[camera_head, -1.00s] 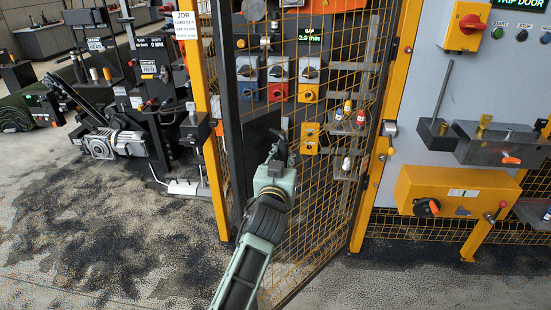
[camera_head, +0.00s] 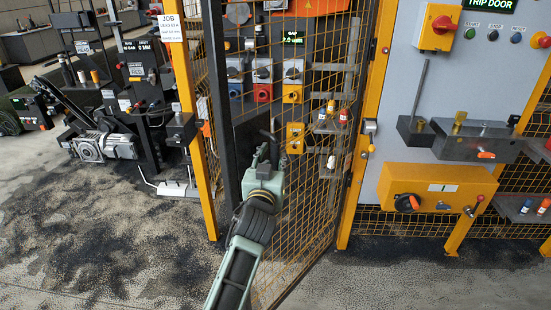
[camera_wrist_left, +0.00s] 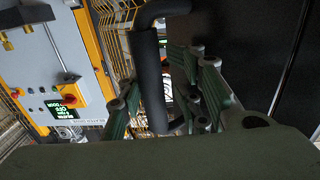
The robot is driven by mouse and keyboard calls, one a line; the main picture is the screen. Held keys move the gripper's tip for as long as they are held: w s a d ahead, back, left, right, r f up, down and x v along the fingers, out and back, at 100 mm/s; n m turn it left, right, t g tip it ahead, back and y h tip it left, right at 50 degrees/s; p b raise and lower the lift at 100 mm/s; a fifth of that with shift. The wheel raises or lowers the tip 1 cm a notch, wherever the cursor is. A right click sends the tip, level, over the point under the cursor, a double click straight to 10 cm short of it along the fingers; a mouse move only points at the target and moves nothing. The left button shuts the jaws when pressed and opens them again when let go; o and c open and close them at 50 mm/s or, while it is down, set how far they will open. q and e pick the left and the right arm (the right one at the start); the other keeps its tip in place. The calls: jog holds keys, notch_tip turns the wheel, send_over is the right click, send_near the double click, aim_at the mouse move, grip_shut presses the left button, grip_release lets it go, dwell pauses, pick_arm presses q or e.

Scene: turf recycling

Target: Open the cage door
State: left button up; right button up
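The cage door (camera_head: 330,175) is a yellow mesh panel with a dark edge (camera_head: 222,110). It stands at an angle to the yellow post on its right, its lower edge running toward me. My left gripper (camera_head: 268,152) is at the door's left part, by a dark handle. In the left wrist view, the black bar handle (camera_wrist_left: 150,80) runs between the green fingers of my left gripper (camera_wrist_left: 165,100). A gap shows on the handle's right side; whether the fingers press on it cannot be told. My right gripper is not in view.
A grey control panel (camera_head: 490,75) with a trip door display and an orange box (camera_head: 437,190) stands right of the door. Machinery (camera_head: 110,145) stands at the left. Levers and bottles show behind the mesh. Speckled floor (camera_head: 100,250) is open at the front left.

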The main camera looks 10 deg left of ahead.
pick_arm(q)
jog(key=shift+o, duration=0.9)
jog(key=shift+s+a, duration=0.1)
jog(key=shift+a, duration=0.1)
jog(key=shift+d+r, duration=0.1)
jog(key=shift+d, duration=0.15)
jog(key=s, duration=1.2)
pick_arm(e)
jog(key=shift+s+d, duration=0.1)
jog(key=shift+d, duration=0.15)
pick_arm(q)
jog(key=shift+a, duration=0.1)
jog(key=shift+c, duration=0.4)
